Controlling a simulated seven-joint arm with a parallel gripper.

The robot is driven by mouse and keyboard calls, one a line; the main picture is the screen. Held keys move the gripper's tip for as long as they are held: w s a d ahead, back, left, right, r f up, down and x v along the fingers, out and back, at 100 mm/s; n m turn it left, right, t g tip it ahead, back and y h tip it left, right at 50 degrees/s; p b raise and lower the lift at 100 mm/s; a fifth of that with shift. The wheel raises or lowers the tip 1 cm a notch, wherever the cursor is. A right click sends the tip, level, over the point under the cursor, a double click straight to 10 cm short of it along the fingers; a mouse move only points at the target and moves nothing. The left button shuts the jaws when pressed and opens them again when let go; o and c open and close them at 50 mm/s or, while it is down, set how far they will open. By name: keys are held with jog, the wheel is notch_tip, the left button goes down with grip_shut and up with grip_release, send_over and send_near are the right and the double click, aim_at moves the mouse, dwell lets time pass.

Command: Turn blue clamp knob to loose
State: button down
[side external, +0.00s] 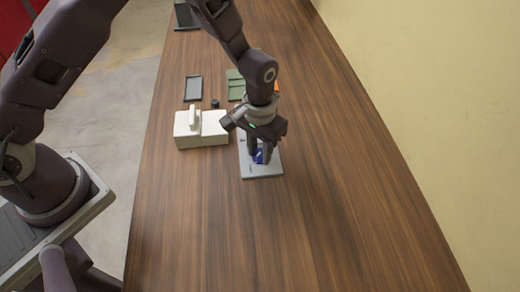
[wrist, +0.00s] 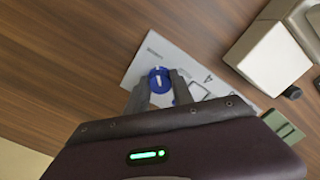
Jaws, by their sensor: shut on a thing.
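The blue clamp knob (wrist: 160,80) sits on a light grey plate (wrist: 150,50) and carries a white bar mark across its top. In the side external view the knob (side external: 259,156) is partly hidden by my fingers, and the plate (side external: 262,172) lies flat on the table. My gripper (side external: 258,158) points down over the plate. In the wrist view my gripper (wrist: 161,92) has its two fingers on either side of the blue knob, shut on it. The lower part of the knob is hidden by the gripper. Printed marks on the plate are too small to read.
A white box with a handle (side external: 200,130) stands left of the plate. Behind it are a dark tray (side external: 194,88), a small black knob (side external: 215,103) and a green block (side external: 235,85). The wooden table (side external: 330,200) is clear to the right and front.

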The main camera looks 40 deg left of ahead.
aim_at(260, 153)
jog(key=c, duration=1.1)
grip_release()
notch_tip(260, 153, up, 7)
jog(key=shift+r, duration=0.2)
jog(key=s+a+r+t, duration=0.1)
jog(key=s+a+r, duration=0.15)
jog(key=r, duration=0.35)
jog(key=s+a+r+t+h, duration=0.1)
jog(key=s+a+r, duration=0.15)
jog(key=r, duration=0.35)
jog(key=s+a+r+t, duration=0.1)
jog(key=s+a+r, duration=0.15)
jog(key=r, duration=0.35)
jog(key=s+a+r+t, duration=0.1)
jog(key=s+a+r, duration=0.1)
jog(key=s, duration=0.5)
jog(key=s+a+r+t+y, duration=0.1)
jog(key=s+a+r, duration=0.1)
jog(key=s, duration=0.6)
jog(key=shift+a+t, duration=0.3)
jog(key=shift+a, duration=0.4)
